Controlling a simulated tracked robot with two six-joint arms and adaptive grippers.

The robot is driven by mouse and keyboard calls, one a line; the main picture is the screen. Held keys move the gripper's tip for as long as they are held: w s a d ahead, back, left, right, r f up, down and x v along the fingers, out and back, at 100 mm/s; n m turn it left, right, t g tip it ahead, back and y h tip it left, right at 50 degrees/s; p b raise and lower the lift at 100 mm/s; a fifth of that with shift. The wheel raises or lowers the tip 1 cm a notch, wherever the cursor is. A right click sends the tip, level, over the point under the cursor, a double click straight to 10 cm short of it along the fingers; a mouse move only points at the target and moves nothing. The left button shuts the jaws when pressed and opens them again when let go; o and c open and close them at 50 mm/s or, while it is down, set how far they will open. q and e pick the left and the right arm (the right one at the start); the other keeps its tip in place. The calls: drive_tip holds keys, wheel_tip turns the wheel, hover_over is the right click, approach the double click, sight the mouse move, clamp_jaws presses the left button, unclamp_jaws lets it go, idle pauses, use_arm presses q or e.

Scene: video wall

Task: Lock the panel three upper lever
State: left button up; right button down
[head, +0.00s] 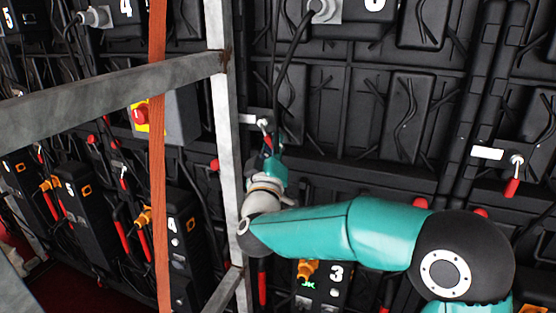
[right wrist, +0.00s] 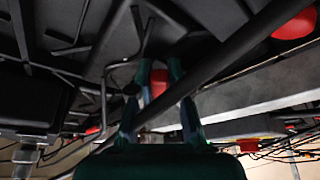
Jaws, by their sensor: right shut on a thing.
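The lever (head: 264,124) of the panel marked 3 is on the black wall, beside a white label and just right of the grey metal post. Its silver pivot shows above my right gripper (head: 269,160). My right gripper is shut on the lever's red handle, which hangs down from the pivot. In the right wrist view the red handle (right wrist: 158,82) sits between the two fingers (right wrist: 160,88) of the gripper. The fingers hide most of the handle in the head view. My left gripper is not in view.
A grey metal frame (head: 226,130) stands close left of my right gripper. An orange strap (head: 158,120) hangs in front. A dark cable (right wrist: 210,70) crosses near the fingers in the right wrist view. Another red lever (head: 512,186) hangs at right. A box marked 3 (head: 337,290) is below.

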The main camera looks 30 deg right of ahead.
drive_tip(key=shift+w+a+f+m+g+h+b, duration=0.4)
drive_tip(key=shift+m+h+b, duration=0.55)
drive_tip(key=shift+m, duration=0.9)
drive_tip(key=shift+w+a+f+m+g+h+b, duration=0.2)
drive_tip(key=shift+w+a+m+g+h+b, duration=0.6)
drive_tip(key=shift+m, duration=1.1)
drive_tip(key=shift+w+a+f+m+g+h+b, duration=0.1)
drive_tip(key=shift+f+m+g+h+b, duration=0.2)
drive_tip(key=shift+m+h+b, duration=0.85)
drive_tip(key=shift+m+y, duration=0.4)
drive_tip(key=shift+m, duration=0.5)
drive_tip(key=shift+r, duration=0.1)
drive_tip(key=c, duration=1.1)
unclamp_jaws()
drive_tip(key=shift+s+d+r, duration=0.1)
